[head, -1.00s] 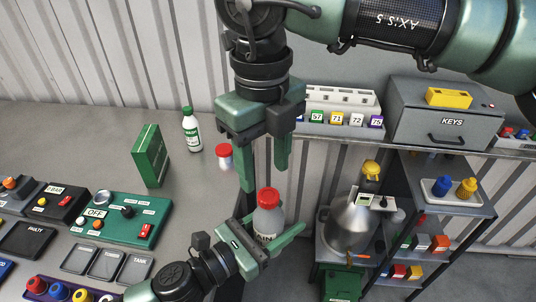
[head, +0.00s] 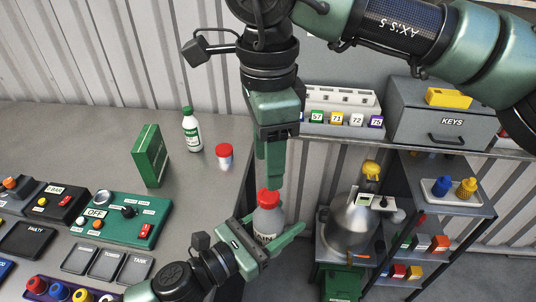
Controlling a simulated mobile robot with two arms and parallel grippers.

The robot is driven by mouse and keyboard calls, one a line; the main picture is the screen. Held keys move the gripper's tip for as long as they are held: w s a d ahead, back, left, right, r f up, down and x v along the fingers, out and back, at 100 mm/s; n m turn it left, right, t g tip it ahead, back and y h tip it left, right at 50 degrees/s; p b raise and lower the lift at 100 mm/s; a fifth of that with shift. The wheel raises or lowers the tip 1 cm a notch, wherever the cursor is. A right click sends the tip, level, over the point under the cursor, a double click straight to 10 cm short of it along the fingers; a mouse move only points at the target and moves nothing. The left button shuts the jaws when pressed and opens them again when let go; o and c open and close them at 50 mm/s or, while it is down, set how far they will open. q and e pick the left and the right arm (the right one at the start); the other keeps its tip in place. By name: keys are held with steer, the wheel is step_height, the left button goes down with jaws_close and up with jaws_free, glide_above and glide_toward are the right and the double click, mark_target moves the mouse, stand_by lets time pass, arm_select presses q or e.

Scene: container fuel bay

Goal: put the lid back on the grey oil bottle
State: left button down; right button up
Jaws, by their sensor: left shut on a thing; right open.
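The grey oil bottle (head: 267,222) is upright in my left gripper (head: 272,232), which is shut around its body beside the table's right edge. The red lid (head: 268,197) sits on top of the bottle's neck; I cannot tell whether it is tight. My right gripper (head: 272,184) points down directly above the lid, its fingertips at or just over the lid's top. It is open, with its fingers seen nearly edge-on, one largely behind the other. Whether they touch the lid is unclear.
On the table stand a small red-topped jar (head: 224,160), a green-and-white bottle (head: 191,130) and a green box (head: 150,156). Control panels (head: 118,218) fill the left. A shelf (head: 450,205) and a metal funnel-shaped vessel (head: 350,222) stand at the right.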

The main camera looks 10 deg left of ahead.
mark_target(269, 194)
steer(key=shift+f, duration=0.1)
steer(key=shift+f, duration=3.9)
jaws_close()
steer(key=shift+m, duration=1.1)
steer(key=shift+o, duration=0.8)
jaws_free()
step_height(269, 194, up, 12)
